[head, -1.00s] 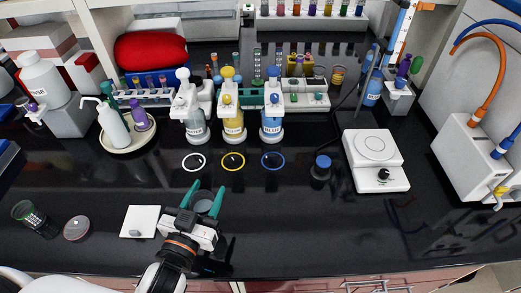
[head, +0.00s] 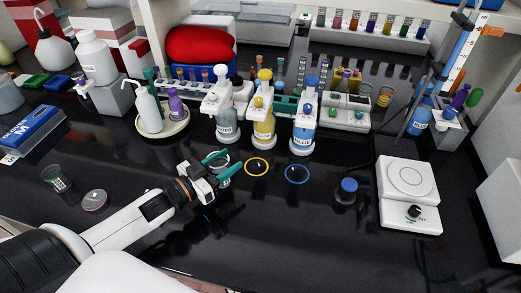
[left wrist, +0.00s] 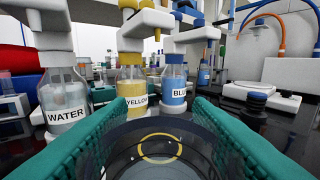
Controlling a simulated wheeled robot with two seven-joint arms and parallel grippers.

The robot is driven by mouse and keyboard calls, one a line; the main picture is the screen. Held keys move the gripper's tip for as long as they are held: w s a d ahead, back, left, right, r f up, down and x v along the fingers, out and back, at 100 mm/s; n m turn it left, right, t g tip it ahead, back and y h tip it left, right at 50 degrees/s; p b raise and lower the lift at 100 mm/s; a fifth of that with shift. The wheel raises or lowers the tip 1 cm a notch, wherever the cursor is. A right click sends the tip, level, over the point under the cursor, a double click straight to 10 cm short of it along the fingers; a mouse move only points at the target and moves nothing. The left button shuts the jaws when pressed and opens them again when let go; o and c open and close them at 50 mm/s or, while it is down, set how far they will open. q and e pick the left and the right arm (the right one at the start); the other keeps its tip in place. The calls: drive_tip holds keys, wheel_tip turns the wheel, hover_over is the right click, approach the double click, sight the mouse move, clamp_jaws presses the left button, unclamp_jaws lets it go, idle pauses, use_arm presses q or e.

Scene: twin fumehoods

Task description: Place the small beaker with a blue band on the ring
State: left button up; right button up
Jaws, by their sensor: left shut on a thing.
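My left gripper (head: 231,168) is shut on a small clear glass beaker (head: 223,174), with a teal finger on each side of it. In the left wrist view the beaker (left wrist: 150,158) is between the fingers; I cannot make out the colour of its band. It is just left of the yellow ring (head: 257,167) in the head view, and I cannot tell how high it is. The yellow ring (left wrist: 160,147) also shows through the glass in the wrist view. The blue ring (head: 297,173) lies bare to the right. The white ring is hidden behind the gripper. My right gripper is not in view.
Dispenser bottles of water (head: 226,122), yellow (head: 263,122) and blue (head: 304,132) stand just behind the rings. A dark jar with a blue lid (head: 347,189) and a white hotplate (head: 408,183) are to the right. The front right counter (head: 310,235) is clear.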

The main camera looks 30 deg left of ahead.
use_arm(q)
drive_tip(key=p+x, duration=0.2)
drive_tip(key=x, duration=0.9)
drive_tip(key=shift+w+d, duration=0.1)
drive_tip(key=shift+w, duration=0.25)
wheel_tip(320, 180, down, 3)
drive_tip(key=shift+w+f+p, duration=0.1)
drive_tip(key=shift+w+p, duration=0.1)
drive_tip(key=shift+p, duration=0.25)
drive_tip(key=shift+f, duration=0.2)
drive_tip(key=o, duration=1)
drive_tip(key=shift+f, duration=0.1)
drive_tip(key=shift+o, duration=0.2)
drive_tip(key=b+v, duration=0.2)
drive_tip(key=v, duration=0.9)
drive_tip(key=shift+s, duration=0.55)
